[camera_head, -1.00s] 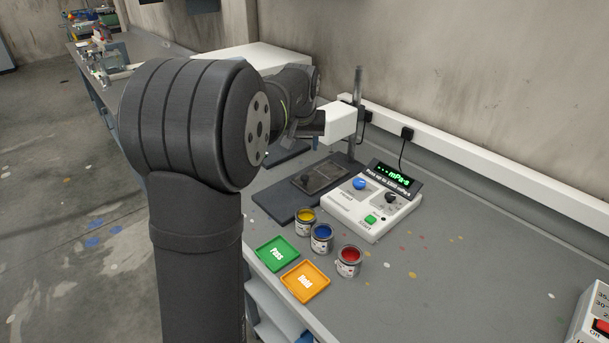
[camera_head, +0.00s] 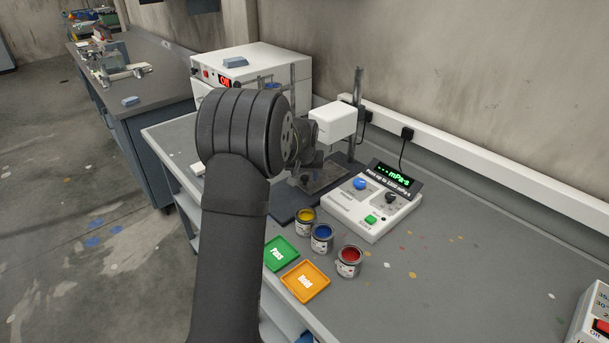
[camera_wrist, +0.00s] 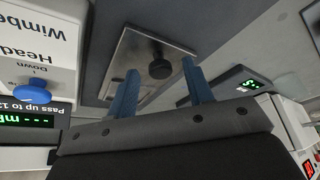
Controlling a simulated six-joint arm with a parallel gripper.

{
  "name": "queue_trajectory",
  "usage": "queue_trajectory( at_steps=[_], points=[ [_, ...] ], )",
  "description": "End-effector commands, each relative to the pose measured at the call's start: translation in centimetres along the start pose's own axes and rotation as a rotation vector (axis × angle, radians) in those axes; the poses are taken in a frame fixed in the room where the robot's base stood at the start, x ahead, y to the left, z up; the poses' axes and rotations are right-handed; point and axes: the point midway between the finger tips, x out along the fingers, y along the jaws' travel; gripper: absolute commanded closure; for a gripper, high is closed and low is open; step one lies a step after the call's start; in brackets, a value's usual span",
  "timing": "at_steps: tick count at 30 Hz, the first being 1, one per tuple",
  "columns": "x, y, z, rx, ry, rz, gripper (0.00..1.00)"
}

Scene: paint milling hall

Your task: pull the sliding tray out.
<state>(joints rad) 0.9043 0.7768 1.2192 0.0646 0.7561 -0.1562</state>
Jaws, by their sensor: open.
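In the head view the tray (camera_head: 334,172) lies on the dark base of the viscometer, partly hidden by my arm. My gripper (camera_wrist: 160,72) is open, its two blue fingers reaching toward the tray. In the head view my wrist hides the fingers.
The white console (camera_head: 372,210) with a blue knob stands right of the tray, and the white head (camera_head: 334,122) on its post stands above. Three paint cans, including a blue one (camera_head: 321,238), stand in front, beside the green plate (camera_head: 281,253) and orange plate (camera_head: 305,281).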

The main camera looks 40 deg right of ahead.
Motion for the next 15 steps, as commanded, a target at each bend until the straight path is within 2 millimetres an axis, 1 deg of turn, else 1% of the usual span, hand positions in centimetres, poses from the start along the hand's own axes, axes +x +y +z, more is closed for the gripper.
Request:
queue_trajectory(
  at_steps=[8,9,11,12,14,15],
  points=[
    [0.13,0.0,0.0,0.0,0.0,0.0,0.53],
    [0.12,0.0,-0.01,0.0,0.0,0.0,0.61],
    [0.12,0.01,-0.01,0.0,0.0,0.0,0.73],
    [0.11,0.01,0.0,0.0,0.0,0.0,0.81],
    [0.11,0.01,-0.01,0.0,0.0,0.0,0.92],
    [0.1,0.01,-0.01,0.0,0.0,0.0,1.0]
  ],
)
